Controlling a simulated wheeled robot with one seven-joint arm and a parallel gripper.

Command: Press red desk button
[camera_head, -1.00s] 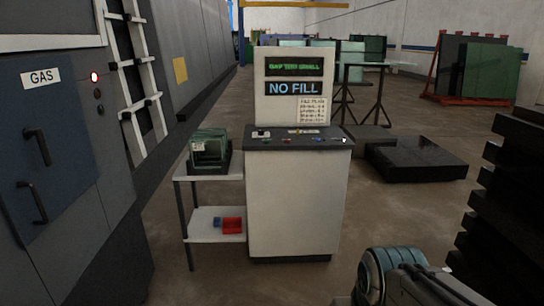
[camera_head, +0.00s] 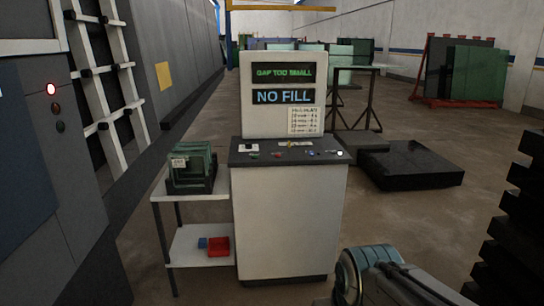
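A white control desk (camera_head: 285,220) stands upright in the middle of the head view, with a dark sloping top panel (camera_head: 322,157). Small controls sit in a row on that panel. A tiny red button (camera_head: 277,155) is left of the panel's middle, close to its front edge. A blue one (camera_head: 309,153) and a pale one (camera_head: 340,152) are to its right. Part of my arm shows at the bottom right, in front of the desk and apart from the panel. My gripper's fingers are not in view.
A display (camera_head: 283,90) above the panel reads "GAP TOO SMALL" and "NO FILL". A white side shelf (camera_head: 160,193) with a green-glass rack (camera_head: 191,170) adjoins the desk's left. A low black platform (camera_head: 412,167) lies behind right. A dark stack (camera_head: 515,230) stands right. Floor left of it is clear.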

